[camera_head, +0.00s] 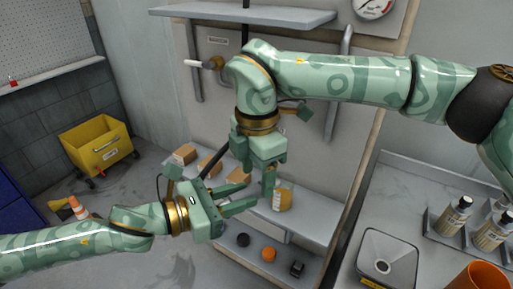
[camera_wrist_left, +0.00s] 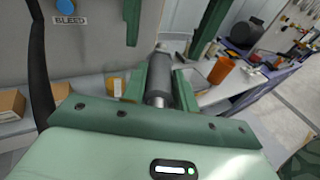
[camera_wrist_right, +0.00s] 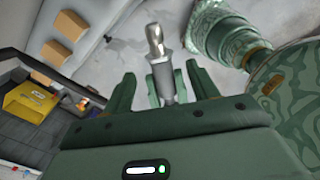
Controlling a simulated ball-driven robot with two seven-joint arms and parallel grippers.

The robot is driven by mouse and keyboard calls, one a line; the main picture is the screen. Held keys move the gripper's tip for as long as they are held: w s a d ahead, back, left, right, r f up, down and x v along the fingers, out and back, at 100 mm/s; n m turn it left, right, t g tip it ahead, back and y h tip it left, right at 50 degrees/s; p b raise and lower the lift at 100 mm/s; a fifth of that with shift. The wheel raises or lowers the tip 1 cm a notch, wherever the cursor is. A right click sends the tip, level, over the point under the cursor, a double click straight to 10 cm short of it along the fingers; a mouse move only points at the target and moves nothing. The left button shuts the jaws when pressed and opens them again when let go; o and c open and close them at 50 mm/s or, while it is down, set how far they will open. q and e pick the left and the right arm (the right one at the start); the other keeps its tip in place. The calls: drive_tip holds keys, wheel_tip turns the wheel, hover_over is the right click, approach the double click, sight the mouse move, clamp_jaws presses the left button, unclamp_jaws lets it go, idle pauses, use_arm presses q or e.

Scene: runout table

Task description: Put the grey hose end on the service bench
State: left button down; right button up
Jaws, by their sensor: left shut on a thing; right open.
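The grey hose end (camera_wrist_left: 160,76) is a grey cylinder with a silver tip. In the left wrist view it lies between the fingers of my left gripper (camera_head: 246,199), which is shut on it. In the right wrist view the hose end (camera_wrist_right: 157,62) also lies between the spread fingers of my right gripper (camera_head: 257,178), which is open around it. In the head view the two grippers meet in front of the wall panel, the right one pointing down, and they mostly hide the hose end. The service bench (camera_head: 408,184) is the grey top at the right.
On the bench stand a grey square container (camera_head: 388,258), bottles (camera_head: 454,216) in a tray and an orange cup (camera_head: 477,278). A low shelf under the grippers holds boxes (camera_head: 184,154) and small caps (camera_head: 268,254). A yellow bin (camera_head: 96,146) stands on the floor at left.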

sight(256, 186)
drive_tip(key=shift+f, duration=1.9)
